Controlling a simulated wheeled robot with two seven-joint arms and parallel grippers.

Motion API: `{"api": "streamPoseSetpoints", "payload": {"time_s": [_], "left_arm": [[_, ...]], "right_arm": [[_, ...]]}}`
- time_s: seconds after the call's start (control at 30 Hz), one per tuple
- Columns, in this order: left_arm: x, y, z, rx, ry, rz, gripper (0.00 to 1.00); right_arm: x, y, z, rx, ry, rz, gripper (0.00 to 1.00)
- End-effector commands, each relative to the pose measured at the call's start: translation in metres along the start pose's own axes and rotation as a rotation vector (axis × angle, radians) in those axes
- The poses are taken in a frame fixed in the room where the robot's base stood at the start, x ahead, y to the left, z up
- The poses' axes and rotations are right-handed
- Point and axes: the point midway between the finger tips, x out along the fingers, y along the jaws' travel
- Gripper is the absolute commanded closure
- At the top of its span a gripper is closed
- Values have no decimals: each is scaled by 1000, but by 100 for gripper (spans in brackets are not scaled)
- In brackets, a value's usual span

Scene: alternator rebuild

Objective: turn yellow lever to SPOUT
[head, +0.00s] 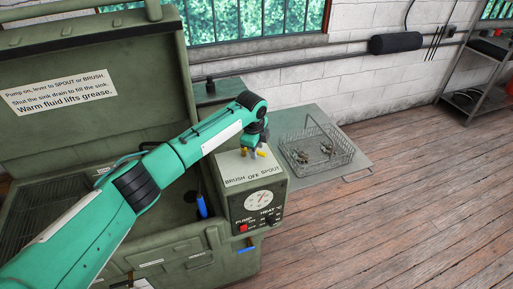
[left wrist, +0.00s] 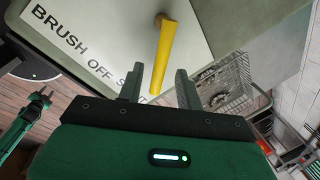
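The yellow lever (left wrist: 163,50) sits on top of the olive control box (head: 262,197). In the left wrist view its free end points toward the SPOUT end of the BRUSH OFF SPOUT label (left wrist: 85,50). My left gripper (left wrist: 158,72) is open, one finger on each side of the lever's free end, with a gap showing on both sides. In the head view my left gripper (head: 253,152) hides part of the lever (head: 262,153). My right gripper (left wrist: 43,95) shows small at the left of the left wrist view; its opening is unclear.
A wire basket (head: 318,149) with small metal parts stands on a grey side shelf (head: 350,178) right of the box. The raised lid (head: 95,60) stands behind my left arm. The box front has a dial (head: 258,199) and a red pump switch (head: 243,228). Wooden floor lies open at right.

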Motion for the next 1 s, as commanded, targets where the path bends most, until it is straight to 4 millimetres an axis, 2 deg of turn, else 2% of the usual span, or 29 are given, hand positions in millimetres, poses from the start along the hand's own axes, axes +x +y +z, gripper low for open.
{"api": "streamPoseSetpoints", "payload": {"time_s": [0.17, 0.27, 0.7, 0.83, 1.0], "left_arm": [[-2, 0, 0, 1, 1, 0, 64], [-12, 0, 0, 2, 1, -1, 64], [-105, 0, 0, 0, 0, -3, 64], [-124, 0, 0, 0, 0, -1, 64], [-136, 0, 0, 0, 0, 0, 64]], "right_arm": [[2, 2, 0, -1, 0, 2, 64], [6, 3, 1, -1, 0, 3, 64], [37, 4, 3, -2, 0, 4, 64], [42, 3, 3, -1, 0, 4, 64], [43, 2, 3, -1, 1, 3, 64]]}}
